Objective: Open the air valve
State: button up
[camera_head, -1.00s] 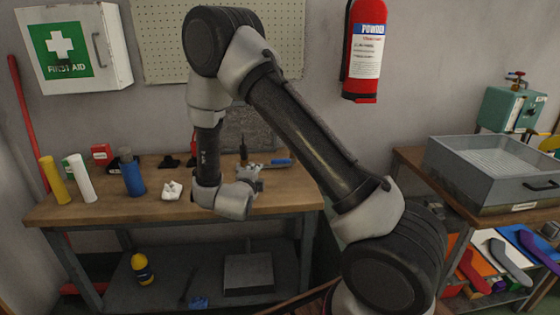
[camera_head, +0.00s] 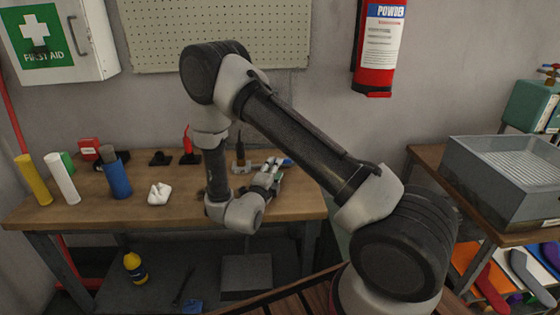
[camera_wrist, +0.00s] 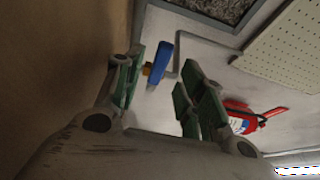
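My gripper (camera_head: 270,177) is over the right part of the workbench; it also shows in the wrist view (camera_wrist: 158,86). Its two green-padded fingers are apart with nothing between the pads. A blue handle (camera_wrist: 159,62) with a brass-coloured part and a bent grey pipe sits just past the fingertips, nearer the left finger. It looks like a valve lever; contact cannot be told. In the head view only a bit of blue (camera_head: 287,161) shows beside the fingers. A red-handled fitting (camera_head: 549,70) stands on a teal box at the far right.
The workbench (camera_head: 190,212) carries yellow, white and blue cylinders (camera_head: 116,178) at left and a white lump (camera_head: 159,194). A fire extinguisher (camera_head: 381,45) and pegboard (camera_head: 215,35) hang on the wall. A grey tray (camera_head: 500,203) stands on the right bench.

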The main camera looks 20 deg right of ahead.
jog(key=x, duration=0.5)
jog(key=shift+w+d, duration=0.25)
grip_shut()
